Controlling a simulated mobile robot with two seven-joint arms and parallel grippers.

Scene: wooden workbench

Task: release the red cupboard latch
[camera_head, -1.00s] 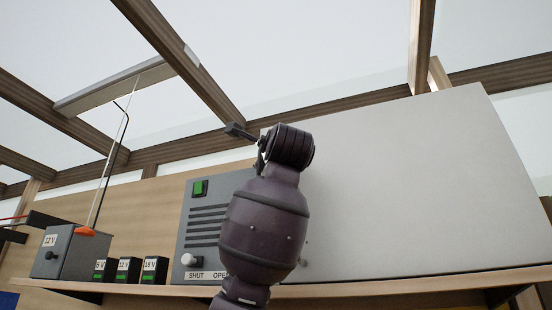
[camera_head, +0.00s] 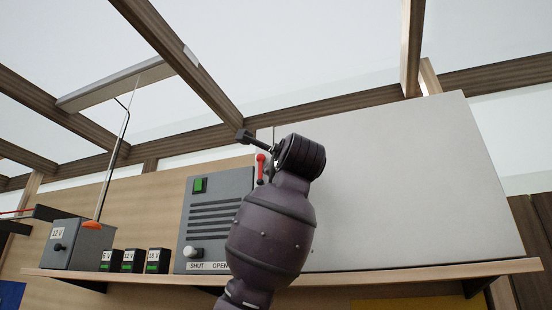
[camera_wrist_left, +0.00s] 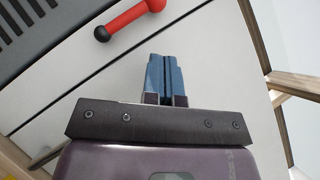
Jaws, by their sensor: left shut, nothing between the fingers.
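The red cupboard latch (camera_head: 261,168) is a small red lever at the left edge of the large pale cupboard door (camera_head: 410,180). My left gripper (camera_head: 244,136) is beside the upper part of the latch in the head view. In the wrist view the blue-grey fingers of the left gripper (camera_wrist_left: 166,57) are together and empty. My right gripper is not in view.
A grey panel (camera_head: 211,205) with a green switch, slots and a white knob marked SHUT and OPEN stands left of the latch. Several small black boxes (camera_head: 132,261) and a grey 12 V box (camera_head: 80,245) with a rod share the wooden shelf (camera_head: 400,275).

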